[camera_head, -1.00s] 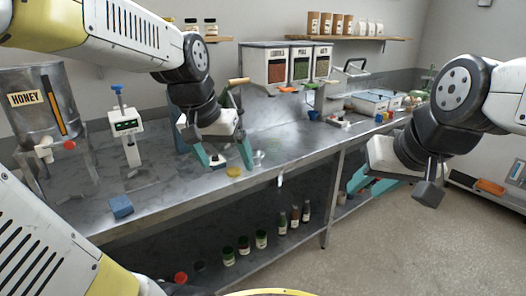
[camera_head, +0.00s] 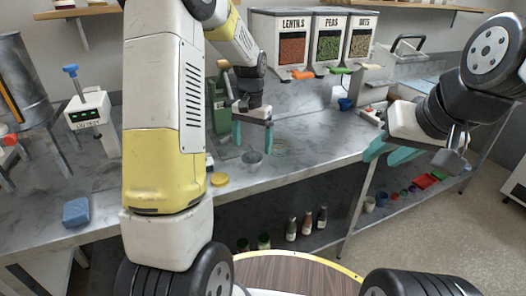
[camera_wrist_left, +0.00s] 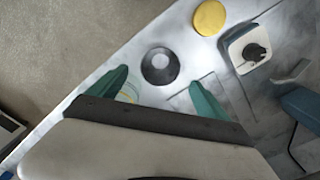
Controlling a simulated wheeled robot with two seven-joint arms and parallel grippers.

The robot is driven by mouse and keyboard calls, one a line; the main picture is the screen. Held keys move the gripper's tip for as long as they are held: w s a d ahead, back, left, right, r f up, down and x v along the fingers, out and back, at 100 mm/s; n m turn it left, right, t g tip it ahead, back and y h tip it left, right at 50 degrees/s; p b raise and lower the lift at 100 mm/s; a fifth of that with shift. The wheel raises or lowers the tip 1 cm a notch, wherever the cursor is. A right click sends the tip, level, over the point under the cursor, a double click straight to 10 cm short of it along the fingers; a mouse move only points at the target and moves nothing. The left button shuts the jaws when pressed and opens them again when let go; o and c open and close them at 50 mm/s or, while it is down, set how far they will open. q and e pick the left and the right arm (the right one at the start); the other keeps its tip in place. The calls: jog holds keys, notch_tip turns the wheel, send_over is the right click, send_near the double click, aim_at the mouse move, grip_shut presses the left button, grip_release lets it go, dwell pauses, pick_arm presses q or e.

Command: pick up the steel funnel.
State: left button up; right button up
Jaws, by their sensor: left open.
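The steel funnel (camera_head: 252,158) appears as a small grey round piece on the steel counter (camera_head: 300,165), near its front edge. My left gripper (camera_head: 253,146) is open, with teal fingers pointing down, above and behind the funnel in the head view. In the wrist view the funnel lies between and slightly beyond the fingertips (camera_wrist_left: 158,77). Nothing is held. My right gripper (camera_head: 390,155) hangs in front of the counter at right, its teal fingers apart and empty.
A yellow disc (camera_head: 219,180) lies left of the funnel. A clear ringed dish (camera_head: 280,147) stands to its right, partly behind a finger in the wrist view. A white block with a black knob (camera_wrist_left: 246,46) is nearby. A blue sponge (camera_head: 76,212) lies at far left.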

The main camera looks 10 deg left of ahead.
aim_at(252, 157)
pick_arm(q)
jog(key=f, duration=0.6)
jog(key=shift+s+f, duration=0.25)
jog(key=c, duration=1.5)
jog(key=shift+r, duration=0.15)
